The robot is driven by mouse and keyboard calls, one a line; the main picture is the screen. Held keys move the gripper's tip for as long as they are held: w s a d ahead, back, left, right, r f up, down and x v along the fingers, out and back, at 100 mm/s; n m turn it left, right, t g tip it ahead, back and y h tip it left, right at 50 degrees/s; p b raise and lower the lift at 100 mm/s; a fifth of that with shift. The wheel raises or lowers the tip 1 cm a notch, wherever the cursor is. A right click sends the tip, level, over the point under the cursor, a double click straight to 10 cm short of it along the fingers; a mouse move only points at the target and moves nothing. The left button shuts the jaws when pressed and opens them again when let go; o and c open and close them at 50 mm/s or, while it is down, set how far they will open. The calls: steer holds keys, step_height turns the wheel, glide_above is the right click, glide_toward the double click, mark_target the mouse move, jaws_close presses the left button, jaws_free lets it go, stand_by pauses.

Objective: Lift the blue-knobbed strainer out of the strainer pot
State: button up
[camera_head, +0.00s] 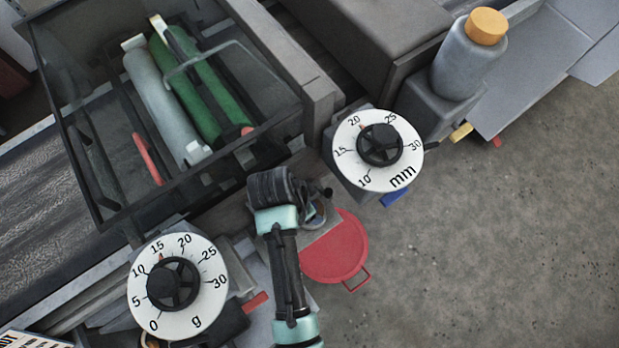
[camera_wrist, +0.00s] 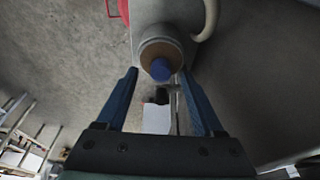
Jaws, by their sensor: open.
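The blue knob of the strainer (camera_wrist: 161,70) shows in the wrist view, in front of a round tan-brown top (camera_wrist: 158,50) that seems to be the strainer pot. My gripper (camera_wrist: 158,72) is open, with one blue finger on each side of the knob in the picture. Clear gaps show between the fingers and the knob, and I cannot tell the depth between them. In the head view my arm covers most of this spot, and the gripper fingers and the knob are hidden there.
A red round lid-like disc (camera_head: 336,250) lies right of my arm. Two dials stand close by, marked mm (camera_head: 401,160) and g (camera_head: 208,290). A dark clear-sided box (camera_head: 95,195) holds green and grey rollers. Open floor lies right.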

steer(key=shift+x, duration=0.8)
steer(key=shift+c, duration=0.2)
jaws_close()
